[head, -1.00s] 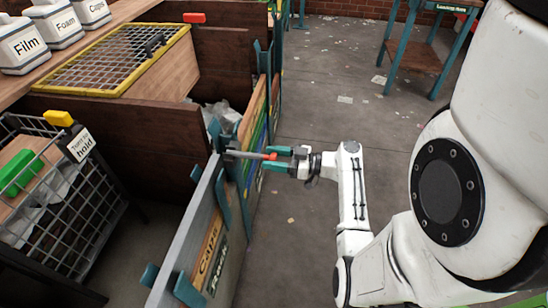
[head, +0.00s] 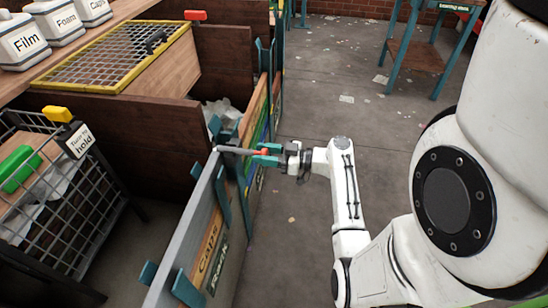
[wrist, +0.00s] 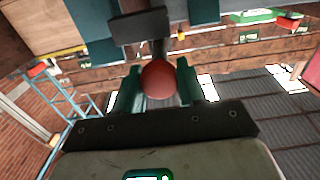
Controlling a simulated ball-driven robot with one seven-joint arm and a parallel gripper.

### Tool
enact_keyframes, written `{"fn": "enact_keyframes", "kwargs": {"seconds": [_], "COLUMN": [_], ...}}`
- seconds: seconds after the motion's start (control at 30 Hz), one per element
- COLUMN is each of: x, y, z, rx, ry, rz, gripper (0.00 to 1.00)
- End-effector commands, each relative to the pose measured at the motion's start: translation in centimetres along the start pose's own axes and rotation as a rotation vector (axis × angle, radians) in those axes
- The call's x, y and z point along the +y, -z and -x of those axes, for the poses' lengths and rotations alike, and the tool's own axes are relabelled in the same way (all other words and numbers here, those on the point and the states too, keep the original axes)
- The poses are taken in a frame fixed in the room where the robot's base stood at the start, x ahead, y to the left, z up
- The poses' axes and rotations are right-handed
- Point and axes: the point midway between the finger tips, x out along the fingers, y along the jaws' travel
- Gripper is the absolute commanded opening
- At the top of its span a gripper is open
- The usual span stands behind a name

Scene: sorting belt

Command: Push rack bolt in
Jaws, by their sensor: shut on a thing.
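The rack bolt (head: 235,150) is a grey rod with a red knob at its right end. It lies across the top of the grey rack panel (head: 186,240), by teal brackets (head: 222,190). Its left tip shows at the panel's upper edge. My gripper (head: 266,154) comes from the right, and its teal fingers are shut on the knob. In the wrist view the red knob (wrist: 158,79) sits between the two fingers, with a dark bar beyond it. The fingers hide part of the knob in the head view.
Left of the panel stand wooden dividers (head: 110,140) and a wire basket (head: 70,215) with a green item. A yellow-framed mesh cover (head: 115,60) lies behind. The floor (head: 310,120) right of the panels is clear except for scraps.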

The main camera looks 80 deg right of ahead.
Motion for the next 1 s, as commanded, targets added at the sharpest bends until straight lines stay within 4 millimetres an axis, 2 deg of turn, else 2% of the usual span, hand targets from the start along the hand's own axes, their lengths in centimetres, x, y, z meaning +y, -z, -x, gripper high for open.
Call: {"fn": "enact_keyframes", "kwargs": {"seconds": [0.1, 0.2, 0.6, 0.63, 0.87, 1.0], "x": [-0.1, 0.0, 0.0, 0.0, 0.0, 0.0], "y": [-0.4, -0.2, 0.2, 0.2, 0.1, 0.1], "z": [-2.4, -3.7, -4.5, -4.5, -4.4, -4.3], "rx": [0.001, 0.002, 0.003, 0.003, 0.002, 0.002], "ry": [0.005, 0.003, 0.001, 0.001, 0.001, 0.0], "rz": [0.005, 0.005, 0.003, 0.003, 0.002, 0.002], "gripper": [0.0, 0.0, 0.0, 0.43, 0.64, 0.64]}}
